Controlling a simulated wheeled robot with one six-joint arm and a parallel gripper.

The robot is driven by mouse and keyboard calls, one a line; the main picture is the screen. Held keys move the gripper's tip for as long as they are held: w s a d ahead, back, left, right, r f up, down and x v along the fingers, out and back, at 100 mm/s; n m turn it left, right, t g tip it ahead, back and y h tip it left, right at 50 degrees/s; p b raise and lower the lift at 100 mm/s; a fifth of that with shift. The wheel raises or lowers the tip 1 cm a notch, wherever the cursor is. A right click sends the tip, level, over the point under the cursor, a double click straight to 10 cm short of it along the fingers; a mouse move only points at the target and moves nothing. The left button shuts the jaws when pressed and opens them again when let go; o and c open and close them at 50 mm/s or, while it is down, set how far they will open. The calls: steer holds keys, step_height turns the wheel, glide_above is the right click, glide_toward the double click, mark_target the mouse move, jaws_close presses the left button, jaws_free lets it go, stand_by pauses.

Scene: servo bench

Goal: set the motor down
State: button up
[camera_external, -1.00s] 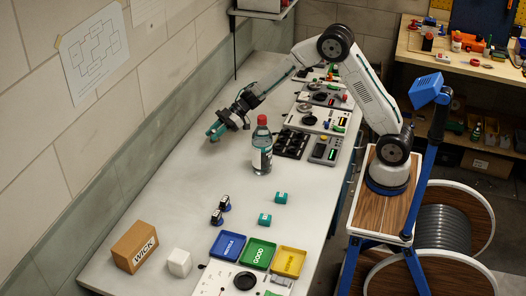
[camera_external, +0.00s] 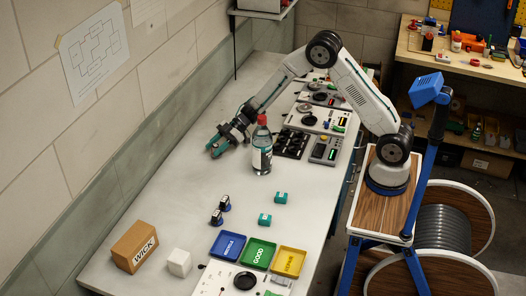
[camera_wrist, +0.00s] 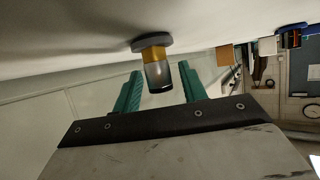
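In the wrist view, a short cylindrical piece, apparently the motor (camera_wrist: 157,73), has a dark disc at one end, a yellow band and a grey-black body. Its disc end meets the pale surface at the top of the picture. My gripper (camera_wrist: 157,88) has its two teal fingers spread on either side of it, with a visible gap on each side. In the external view my gripper (camera_external: 215,149) is low over the far-left part of the bench, left of the bottle, fingers apart. The motor cannot be made out there.
A red-capped bottle (camera_external: 262,150) stands close to the right of my gripper. The bench left of my gripper is clear.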

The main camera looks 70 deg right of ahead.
steer(key=shift+r, duration=0.15)
steer(key=shift+s+d+r, duration=0.15)
steer(key=shift+d, duration=0.1)
steer(key=v, duration=1.1)
steer(key=s+d+r+m+t+h, duration=0.25)
steer(key=d+r+h, duration=0.2)
steer(key=r, duration=0.35)
steer(key=s+d+r+m+t+h, duration=0.2)
steer(key=d+r+m+h, duration=0.2)
steer(key=r+h, duration=0.25)
steer(key=s+d+r+m+g+h, duration=0.2)
steer(key=s+r+m+h, duration=0.1)
steer(key=s, duration=0.5)
steer(key=s+a+f+g+y, duration=0.1)
steer(key=s+a+g, duration=0.1)
steer(key=s, duration=0.8)
steer(key=s+a+f+m+g+y, duration=0.1)
steer(key=s+a+g, duration=0.2)
steer(key=s, duration=0.7)
steer(key=s+a+f+g+y, duration=0.1)
steer(key=s+a+g, duration=0.2)
steer(key=s, duration=0.7)
steer(key=shift+s+a+f+m, duration=0.35)
steer(key=shift+a+f, duration=0.05)
steer(key=shift+a, duration=0.2)
